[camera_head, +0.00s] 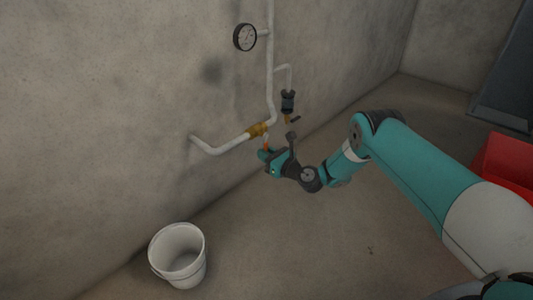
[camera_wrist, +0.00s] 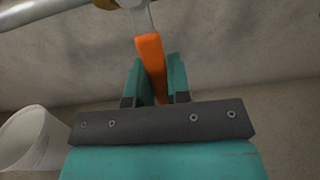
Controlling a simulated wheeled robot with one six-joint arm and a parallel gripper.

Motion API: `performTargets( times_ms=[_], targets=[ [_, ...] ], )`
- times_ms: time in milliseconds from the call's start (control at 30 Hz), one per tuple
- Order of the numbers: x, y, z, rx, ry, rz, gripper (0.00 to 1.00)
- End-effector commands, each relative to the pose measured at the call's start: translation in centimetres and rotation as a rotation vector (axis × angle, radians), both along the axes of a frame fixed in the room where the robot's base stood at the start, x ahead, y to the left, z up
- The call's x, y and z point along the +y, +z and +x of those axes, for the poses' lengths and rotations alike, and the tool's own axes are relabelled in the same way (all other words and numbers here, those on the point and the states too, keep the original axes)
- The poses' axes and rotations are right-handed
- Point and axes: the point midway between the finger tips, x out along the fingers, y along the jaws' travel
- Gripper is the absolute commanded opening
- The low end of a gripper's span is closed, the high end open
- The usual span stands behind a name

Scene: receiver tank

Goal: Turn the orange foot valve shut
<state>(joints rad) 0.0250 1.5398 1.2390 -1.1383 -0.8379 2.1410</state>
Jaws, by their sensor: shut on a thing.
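The orange valve handle (camera_wrist: 150,55) stands between the two teal fingers of my gripper (camera_wrist: 157,82) in the wrist view, and the gripper is shut on it. The handle hangs down from a grey stem under the pipe, slightly tilted. In the head view a small bit of the orange handle (camera_head: 266,144) shows below the brass valve body (camera_head: 257,129). My gripper (camera_head: 265,155) is just under that valve there. The lower end of the handle is hidden by the gripper.
A white bucket (camera_head: 179,255) stands on the floor at lower left; it also shows in the wrist view (camera_wrist: 38,140). A gauge (camera_head: 245,37) and a dark fitting (camera_head: 288,102) are on the wall pipes (camera_head: 269,80). A red object (camera_head: 507,165) is at right.

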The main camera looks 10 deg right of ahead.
Motion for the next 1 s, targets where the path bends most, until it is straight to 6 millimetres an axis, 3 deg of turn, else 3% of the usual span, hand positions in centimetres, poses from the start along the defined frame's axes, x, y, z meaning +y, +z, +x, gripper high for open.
performTargets(
  times_ms=[233,267,367,767,1000],
  targets=[
    [-0.3,-0.6,-0.3,0.016,-0.005,0.003,0.00],
    [-0.3,-0.6,-0.3,0.016,-0.005,0.003,0.22],
    [-0.2,-0.5,-0.2,0.013,-0.003,0.003,0.44],
    [-0.6,0.0,-0.8,0.008,0.000,0.001,0.44],
    [-3.6,0.4,-4.8,0.014,-0.005,0.004,0.44]
  ],
)
